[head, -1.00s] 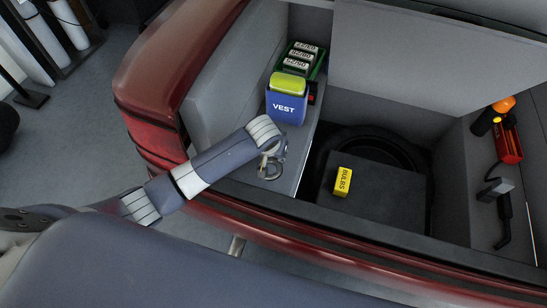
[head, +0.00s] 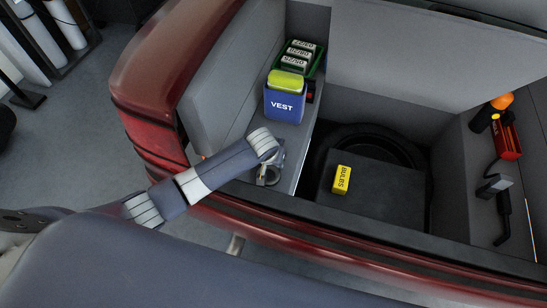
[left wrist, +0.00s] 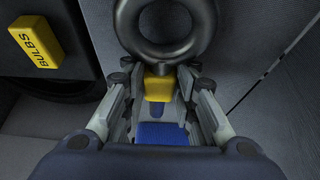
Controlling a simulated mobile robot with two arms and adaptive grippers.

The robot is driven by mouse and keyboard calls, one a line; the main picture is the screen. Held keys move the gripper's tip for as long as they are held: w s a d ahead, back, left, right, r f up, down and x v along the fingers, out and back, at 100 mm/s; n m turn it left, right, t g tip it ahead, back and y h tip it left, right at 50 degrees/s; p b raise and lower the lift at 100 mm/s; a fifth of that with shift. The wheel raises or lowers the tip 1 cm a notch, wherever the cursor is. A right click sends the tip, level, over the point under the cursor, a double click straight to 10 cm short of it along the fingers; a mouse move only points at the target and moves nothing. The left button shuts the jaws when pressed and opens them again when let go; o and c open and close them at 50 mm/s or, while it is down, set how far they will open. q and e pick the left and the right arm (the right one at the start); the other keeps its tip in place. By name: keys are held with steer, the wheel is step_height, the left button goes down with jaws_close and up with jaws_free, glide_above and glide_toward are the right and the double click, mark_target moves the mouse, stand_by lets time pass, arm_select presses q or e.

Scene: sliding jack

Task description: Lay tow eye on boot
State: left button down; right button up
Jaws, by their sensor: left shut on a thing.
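The tow eye (left wrist: 203,27) shows in the left wrist view as a thick dark ring with a yellow piece (left wrist: 158,86) behind it between my fingers. My left gripper (left wrist: 158,74) is shut on it. In the head view the left gripper (head: 269,169) is at the near end of the grey ledge on the boot's left side, with the ring (head: 266,181) low over that ledge. I cannot tell whether the ring touches it. The open boot (head: 375,95) belongs to a red car. My right gripper is not in view.
A blue VEST pouch (head: 284,105) and a green tray (head: 320,63) of labelled packs stand farther along the ledge. A yellow BULBS box (head: 342,180) lies on the dark panel to the right. The red bumper edge (head: 330,232) runs in front.

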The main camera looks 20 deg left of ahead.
arm_select(q)
steer(key=c, duration=1.3)
jaws_free()
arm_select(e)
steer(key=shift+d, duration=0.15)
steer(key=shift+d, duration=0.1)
arm_select(q)
steer(key=shift+r, duration=0.4)
steer(key=p+v, duration=0.1)
steer(key=v, duration=1.1)
steer(key=shift+r+p, duration=0.15)
steer(key=shift+p, duration=0.15)
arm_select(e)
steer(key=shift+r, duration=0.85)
